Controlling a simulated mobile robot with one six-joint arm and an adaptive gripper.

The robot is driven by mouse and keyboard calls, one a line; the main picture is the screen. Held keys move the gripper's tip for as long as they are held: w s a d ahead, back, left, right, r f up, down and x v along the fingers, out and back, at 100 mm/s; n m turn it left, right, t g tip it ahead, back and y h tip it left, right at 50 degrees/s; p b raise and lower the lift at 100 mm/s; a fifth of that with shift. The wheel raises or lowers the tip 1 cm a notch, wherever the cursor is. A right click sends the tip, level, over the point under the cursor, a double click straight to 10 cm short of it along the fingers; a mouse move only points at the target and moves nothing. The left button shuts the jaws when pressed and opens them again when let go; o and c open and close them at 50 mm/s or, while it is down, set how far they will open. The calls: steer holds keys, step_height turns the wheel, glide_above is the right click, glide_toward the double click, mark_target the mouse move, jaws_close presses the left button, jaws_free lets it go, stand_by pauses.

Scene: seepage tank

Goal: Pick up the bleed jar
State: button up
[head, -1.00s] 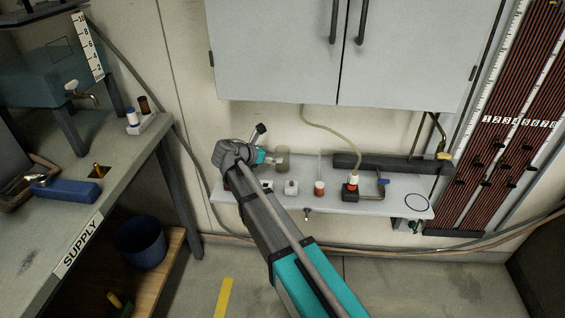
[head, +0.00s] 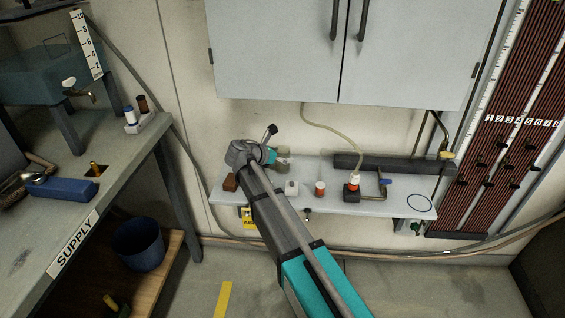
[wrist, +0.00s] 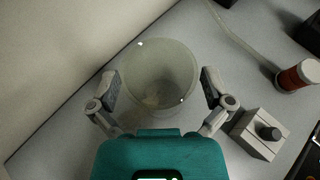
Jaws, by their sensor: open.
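A clear, greenish glass jar (wrist: 160,82), which I take to be the bleed jar, stands upright on the pale shelf (wrist: 62,140) in the wrist view. It looks empty. My gripper (wrist: 160,75) is open, with one finger at each side of the jar; I cannot tell whether they touch it. In the head view the jar (head: 284,153) shows at the back of the wall shelf, partly hidden by my gripper (head: 283,161).
Right of the jar are a white block with a dark knob (wrist: 258,134) and a red container with a white end (wrist: 299,76). A brown block (head: 230,183) sits at the shelf's left end. The grey cabinet (head: 280,60) hangs above. A blue ring (head: 419,203) lies at right.

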steer(key=c, duration=1)
steer(key=shift+r, duration=0.15)
step_height(320, 180, up, 3)
steer(key=p, duration=0.3)
steer(key=s+r+p, duration=0.3)
steer(key=s, duration=0.1)
steer(key=s+r+p, duration=0.3)
steer(key=s, duration=0.2)
steer(key=s+a+r+p, duration=0.1)
steer(key=s+r+p, duration=0.2)
steer(key=s+p, duration=0.1)
steer(key=shift+s+a+r, duration=0.1)
steer(key=shift+s+r, duration=0.25)
steer(key=shift+s, duration=0.15)
